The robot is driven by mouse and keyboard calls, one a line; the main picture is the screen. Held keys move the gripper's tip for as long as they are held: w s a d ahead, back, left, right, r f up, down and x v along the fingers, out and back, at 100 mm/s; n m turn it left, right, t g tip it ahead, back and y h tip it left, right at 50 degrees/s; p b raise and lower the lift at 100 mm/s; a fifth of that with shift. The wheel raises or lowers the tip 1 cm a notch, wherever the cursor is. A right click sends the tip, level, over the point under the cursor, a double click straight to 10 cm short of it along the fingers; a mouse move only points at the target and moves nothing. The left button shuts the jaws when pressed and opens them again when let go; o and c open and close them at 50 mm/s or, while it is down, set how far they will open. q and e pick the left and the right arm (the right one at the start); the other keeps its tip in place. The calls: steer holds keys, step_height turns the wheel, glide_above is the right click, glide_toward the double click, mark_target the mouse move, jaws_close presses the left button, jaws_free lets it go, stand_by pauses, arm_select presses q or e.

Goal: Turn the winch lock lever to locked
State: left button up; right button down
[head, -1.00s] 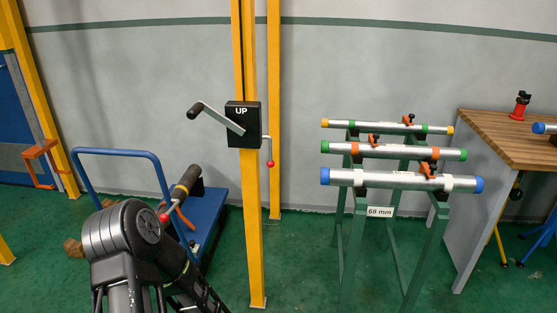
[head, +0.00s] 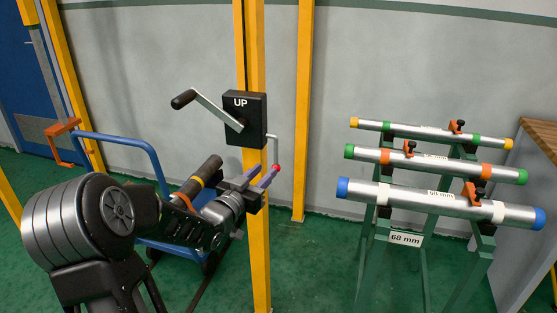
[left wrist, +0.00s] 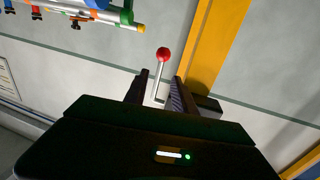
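The winch is a black box (head: 245,118) marked "UP" on a yellow post, with a crank (head: 207,104) on its left. The lock lever (head: 275,152), a thin grey rod with a red knob (head: 277,168), hangs down from its right side. My left gripper (head: 260,174) is at knob height, just left of the knob. In the left wrist view its fingers (left wrist: 157,92) are apart, and the lever rod (left wrist: 160,72) shows in line with the gap between them, the red knob (left wrist: 163,54) beyond the tips. I cannot tell whether they touch. My right gripper is not in view.
The yellow post (head: 258,240) stands close beside my left gripper. A blue cart (head: 150,150) is behind my left arm. A green rack (head: 374,250) holding several pipes stands at the right, with open floor between it and the post.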

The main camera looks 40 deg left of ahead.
mark_target(275, 161)
arm_select(q)
steer(key=shift+w+a+f, duration=0.1)
steer(key=shift+w+a, duration=0.1)
steer(key=shift+w, duration=1.1)
steer(key=shift+w+a+r, duration=0.1)
steer(key=shift+w+a, duration=0.05)
steer(key=shift+w, duration=1.15)
steer(key=shift+w+a+f, duration=0.1)
steer(key=shift+w+a, duration=0.1)
steer(key=shift+w, duration=1.1)
steer(key=shift+c, duration=0.4)
jaws_close()
